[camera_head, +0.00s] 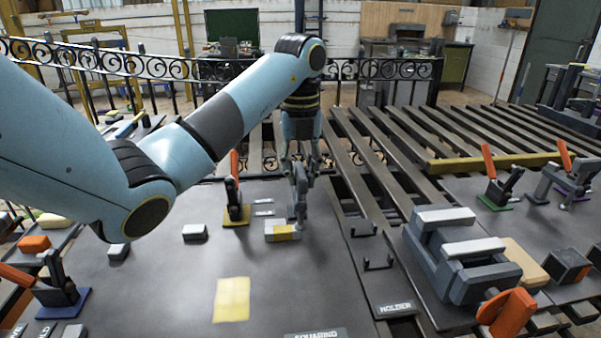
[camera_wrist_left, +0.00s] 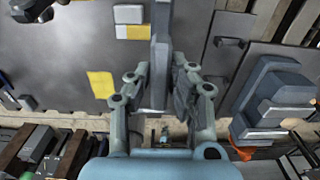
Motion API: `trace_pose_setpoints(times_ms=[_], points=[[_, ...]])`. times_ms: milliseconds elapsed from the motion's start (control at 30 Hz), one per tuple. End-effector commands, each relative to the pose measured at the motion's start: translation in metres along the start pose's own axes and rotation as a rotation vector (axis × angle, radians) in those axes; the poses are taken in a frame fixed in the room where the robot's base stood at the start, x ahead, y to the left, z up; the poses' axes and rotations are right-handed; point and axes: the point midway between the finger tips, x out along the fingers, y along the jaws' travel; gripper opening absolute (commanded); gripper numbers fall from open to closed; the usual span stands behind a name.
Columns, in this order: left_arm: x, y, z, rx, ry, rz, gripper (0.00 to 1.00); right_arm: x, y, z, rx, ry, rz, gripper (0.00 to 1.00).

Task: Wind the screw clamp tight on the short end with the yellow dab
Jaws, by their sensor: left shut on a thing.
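My left gripper (camera_head: 301,172) reaches down over the dark bench and is shut on a grey upright piece (camera_head: 300,203), which appears to be the screw clamp. In the left wrist view the fingers (camera_wrist_left: 165,75) close around this long grey piece (camera_wrist_left: 159,38). Its lower end is close to the right end of a short pale block with a yellow dab (camera_head: 283,231); I cannot tell whether they touch. The dabbed block also shows in the wrist view (camera_wrist_left: 131,32), left of the grey piece. The clamp's screw is not clear. My right gripper is not in view.
A yellow square (camera_head: 231,299) lies on the bench in front. Orange-handled toggle clamps stand left of the gripper (camera_head: 234,194) and at the far left (camera_head: 58,285). A grey vise (camera_head: 461,257) is at right, near the holder plate (camera_head: 394,307). Slatted rails lie behind.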

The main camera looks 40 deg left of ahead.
Motion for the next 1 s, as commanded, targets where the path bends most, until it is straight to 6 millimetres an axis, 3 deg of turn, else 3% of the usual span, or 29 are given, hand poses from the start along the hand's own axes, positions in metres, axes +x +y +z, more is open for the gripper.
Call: trace_pose_setpoints(times_ms=[500, 1000], points=[[-0.0001, 0.0, -0.0002, 0.368, 0.001, 0.0, 0.0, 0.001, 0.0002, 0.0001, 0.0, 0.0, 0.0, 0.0], [-0.0004, 0.0, 0.0, 0.452, 0.0, 0.0, 0.0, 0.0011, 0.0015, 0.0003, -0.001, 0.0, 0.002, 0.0]])
